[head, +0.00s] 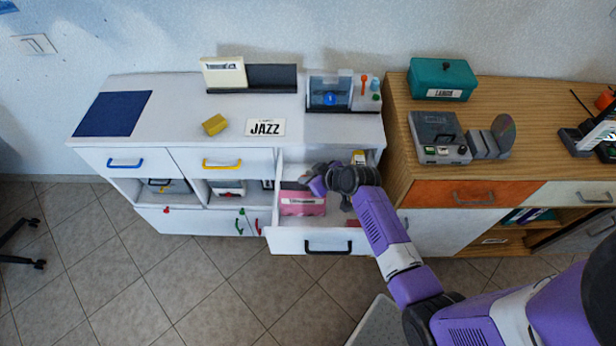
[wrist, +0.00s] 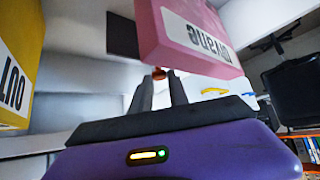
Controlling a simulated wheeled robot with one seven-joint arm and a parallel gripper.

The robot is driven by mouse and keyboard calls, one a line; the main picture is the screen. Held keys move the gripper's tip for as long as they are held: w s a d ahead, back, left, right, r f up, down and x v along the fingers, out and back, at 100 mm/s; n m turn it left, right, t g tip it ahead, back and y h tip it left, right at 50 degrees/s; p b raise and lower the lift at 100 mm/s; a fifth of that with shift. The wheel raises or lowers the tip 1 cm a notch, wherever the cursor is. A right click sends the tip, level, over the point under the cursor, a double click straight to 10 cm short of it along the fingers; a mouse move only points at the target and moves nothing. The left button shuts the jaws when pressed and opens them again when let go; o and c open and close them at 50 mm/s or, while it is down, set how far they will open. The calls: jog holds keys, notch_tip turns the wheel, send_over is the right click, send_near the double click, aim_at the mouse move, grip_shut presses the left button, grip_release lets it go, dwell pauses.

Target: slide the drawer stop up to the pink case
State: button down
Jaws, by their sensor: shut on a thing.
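The pink case (head: 302,200) with a white label stands at the left of the open drawer (head: 285,240). It also shows, label upside down, at the top of the wrist view (wrist: 190,38). My gripper (wrist: 159,84) is low in the drawer beside the pink case, its two fingers close together. They are shut on a small orange-red knob (wrist: 159,73), which I take for the drawer stop's grip. The rest of the stop is hidden. The knob looks close to the case's lower edge; I cannot tell whether the stop touches it. My arm hides part of the drawer in the head view.
A red piece (head: 353,223) shows near the drawer's front. The wooden cabinet (head: 398,150) is close on the right.

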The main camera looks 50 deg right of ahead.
jog(key=shift+d, duration=0.1)
jog(key=c, duration=1.3)
grip_release()
jog(key=shift+o, duration=0.2)
jog(key=shift+s+r, duration=0.1)
jog(key=v, duration=0.7)
jog(key=shift+s+r, duration=0.2)
jog(key=shift+r, duration=0.05)
